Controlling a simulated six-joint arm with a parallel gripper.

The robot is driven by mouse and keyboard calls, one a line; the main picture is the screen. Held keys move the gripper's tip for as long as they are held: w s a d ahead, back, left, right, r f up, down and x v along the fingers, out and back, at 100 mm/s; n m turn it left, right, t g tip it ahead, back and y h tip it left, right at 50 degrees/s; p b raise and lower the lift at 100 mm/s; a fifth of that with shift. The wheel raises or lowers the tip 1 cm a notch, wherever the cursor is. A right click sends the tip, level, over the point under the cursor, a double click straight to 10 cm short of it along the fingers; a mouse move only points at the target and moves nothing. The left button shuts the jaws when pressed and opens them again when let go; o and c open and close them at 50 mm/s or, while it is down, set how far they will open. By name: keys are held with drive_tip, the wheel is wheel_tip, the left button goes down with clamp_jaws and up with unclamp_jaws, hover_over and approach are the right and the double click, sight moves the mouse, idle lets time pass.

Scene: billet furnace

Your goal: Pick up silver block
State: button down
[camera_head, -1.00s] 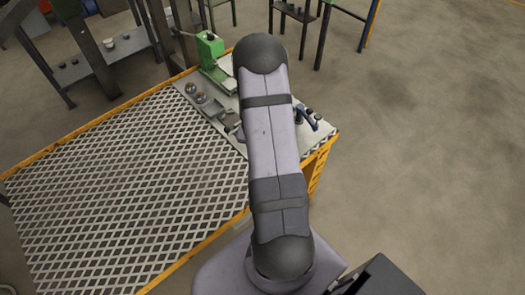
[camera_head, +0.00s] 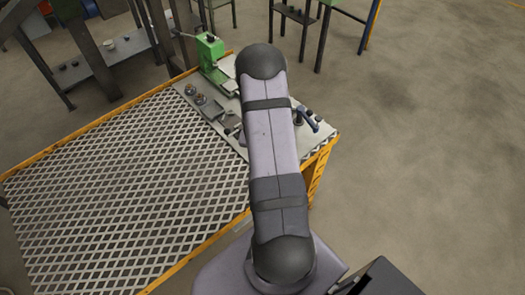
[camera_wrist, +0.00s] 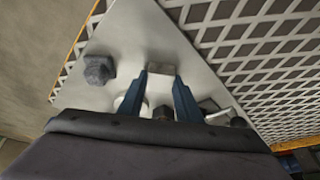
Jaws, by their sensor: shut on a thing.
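In the wrist view the silver block (camera_wrist: 160,91) sits between the two blue fingers of my gripper (camera_wrist: 163,84). The fingers touch its sides, and the gripper is shut on it. A pale grey plate lies behind the block; I cannot tell whether the block rests on it or is held above it.
A dark grey chunk (camera_wrist: 98,69) lies on the plate (camera_wrist: 125,38). A white metal grid (camera_head: 130,190) with a yellow frame adjoins it. A green device (camera_head: 211,52) stands at the plate's far end.

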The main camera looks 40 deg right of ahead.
drive_tip(key=shift+r, duration=0.15)
wheel_tip(320, 180, up, 10)
drive_tip(key=p, duration=0.6)
drive_tip(key=shift+p, duration=0.4)
drive_tip(key=shift+a, duration=0.1)
